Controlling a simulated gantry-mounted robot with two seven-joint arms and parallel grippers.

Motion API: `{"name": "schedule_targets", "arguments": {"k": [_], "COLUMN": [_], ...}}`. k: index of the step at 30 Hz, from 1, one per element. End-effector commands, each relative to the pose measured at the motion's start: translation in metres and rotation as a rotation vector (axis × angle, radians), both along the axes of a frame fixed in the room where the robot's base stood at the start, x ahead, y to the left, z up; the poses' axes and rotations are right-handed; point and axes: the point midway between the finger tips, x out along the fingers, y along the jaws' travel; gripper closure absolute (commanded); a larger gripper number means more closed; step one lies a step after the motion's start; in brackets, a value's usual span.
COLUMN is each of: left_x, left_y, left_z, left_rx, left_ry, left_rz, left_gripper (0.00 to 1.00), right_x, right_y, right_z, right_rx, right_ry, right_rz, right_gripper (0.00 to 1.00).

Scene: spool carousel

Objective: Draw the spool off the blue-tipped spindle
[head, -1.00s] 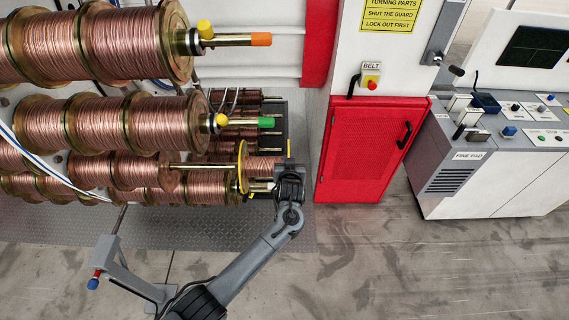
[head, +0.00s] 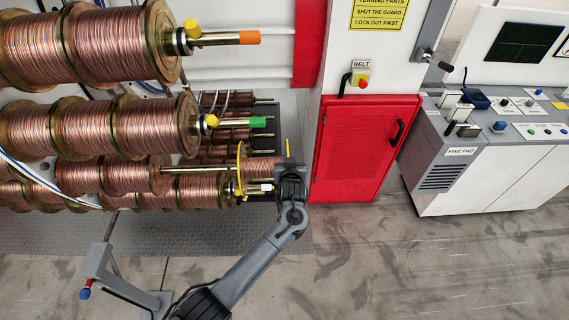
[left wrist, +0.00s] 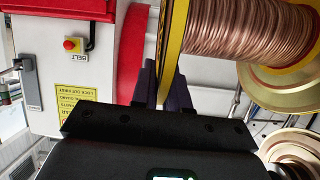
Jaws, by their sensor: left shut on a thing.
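My left gripper (head: 287,160) is shut on the yellow outer flange of a copper-wound spool (head: 262,168), right of the rack in the head view. In the left wrist view the fingers (left wrist: 163,88) sit on either side of the yellow flange edge, and copper wire (left wrist: 240,28) shows beyond it. A long bare spindle (head: 200,169) runs from another spool in that row up to this spool's inner flange. The spindle's tip is hidden behind or inside the spool, so I see no blue tip. My right gripper is not in view.
Orange-tipped (head: 249,37) and green-tipped (head: 258,122) spindles, with yellow knobs, stick out above. A white-tipped spindle (head: 266,187) lies just below the held spool. A red cabinet (head: 350,155) stands to the right, with open floor in front.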

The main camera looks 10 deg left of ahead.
Motion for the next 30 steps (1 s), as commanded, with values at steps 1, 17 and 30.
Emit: {"name": "schedule_targets", "arguments": {"k": [1,17,30], "left_x": [0.003,0.011,0.018], "left_y": [-0.005,-0.033,-0.056], "left_z": [0.006,0.005,0.005], "left_rx": [0.002,0.007,0.013], "left_ry": [-0.013,-0.012,-0.011], "left_rz": [-0.004,-0.007,-0.009], "left_gripper": [1.00,1.00,1.00], "right_x": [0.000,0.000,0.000], "right_y": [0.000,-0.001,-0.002], "right_z": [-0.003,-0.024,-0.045], "right_rx": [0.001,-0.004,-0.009], "right_ry": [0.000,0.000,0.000], "right_rz": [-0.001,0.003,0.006], "right_gripper": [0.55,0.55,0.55]}}
